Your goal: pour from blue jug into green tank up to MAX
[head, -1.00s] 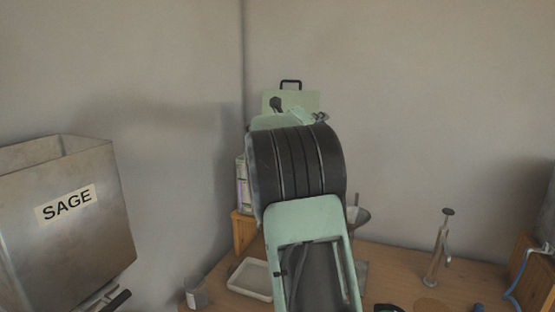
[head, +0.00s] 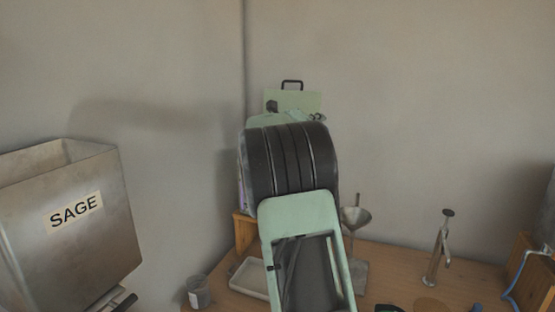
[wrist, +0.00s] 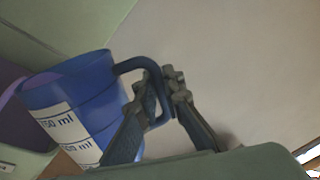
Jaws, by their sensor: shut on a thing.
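In the head view a pale green panel with a black handle (head: 300,102) rises behind my arm. My arm hides the jug, my gripper and most of the tank there. The MAX mark and any pouring stream cannot be seen.
A metal hopper labelled SAGE (head: 100,245) stands at the left. On the wooden table (head: 395,270) are a white tray (head: 248,278), a grey cup (head: 198,292), a metal funnel (head: 357,216) and a metal pump-like tool (head: 438,250). A wooden box (head: 535,270) stands at the right.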

